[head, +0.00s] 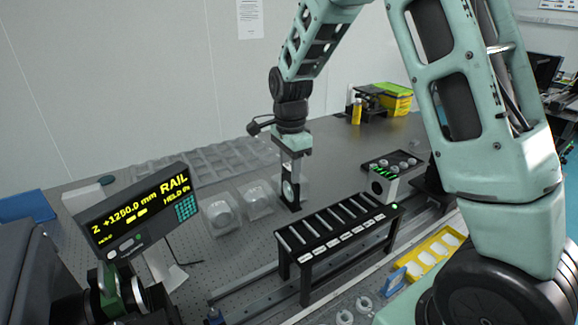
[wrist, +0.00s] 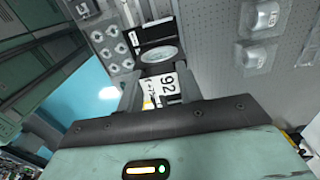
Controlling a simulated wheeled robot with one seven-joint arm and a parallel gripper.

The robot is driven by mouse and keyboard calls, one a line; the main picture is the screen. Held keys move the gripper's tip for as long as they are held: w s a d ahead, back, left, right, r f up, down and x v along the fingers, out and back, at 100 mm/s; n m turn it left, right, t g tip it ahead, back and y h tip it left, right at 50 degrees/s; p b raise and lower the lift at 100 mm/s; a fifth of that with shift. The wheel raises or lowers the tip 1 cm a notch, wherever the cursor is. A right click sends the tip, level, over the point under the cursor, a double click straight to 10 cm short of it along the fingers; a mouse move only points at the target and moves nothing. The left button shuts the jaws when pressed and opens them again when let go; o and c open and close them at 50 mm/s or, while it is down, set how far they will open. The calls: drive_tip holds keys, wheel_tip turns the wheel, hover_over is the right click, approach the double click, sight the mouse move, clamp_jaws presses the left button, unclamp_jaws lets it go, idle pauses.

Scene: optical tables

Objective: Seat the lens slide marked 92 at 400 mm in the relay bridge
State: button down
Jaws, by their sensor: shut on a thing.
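The label figures are too small to read. I cannot tell whether the slide touches the table.
A display (head: 140,207) reads RAIL, Z +1250.0 mm. A box with green lights (head: 382,185) stands at the bridge's right end. Clear domed cases (head: 221,216) lie left of the slide. A yellow tray (head: 434,254) lies at right. A rail (head: 243,292) runs under the bridge.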

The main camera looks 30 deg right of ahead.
sight(291, 197)
drive_tip(key=shift+f+b, duration=3.7)
drive_tip(key=shift+f, duration=0.9)
drive_tip(key=shift+f+b, duration=1.1)
drive_tip(key=shift+f, duration=0.95)
drive_tip(key=shift+f, duration=0.15)
drive_tip(key=shift+c, duration=0.6)
unclamp_jaws()
drive_tip(key=shift+r+p, duration=4.25)
drive_tip(key=shift+r, duration=0.75)
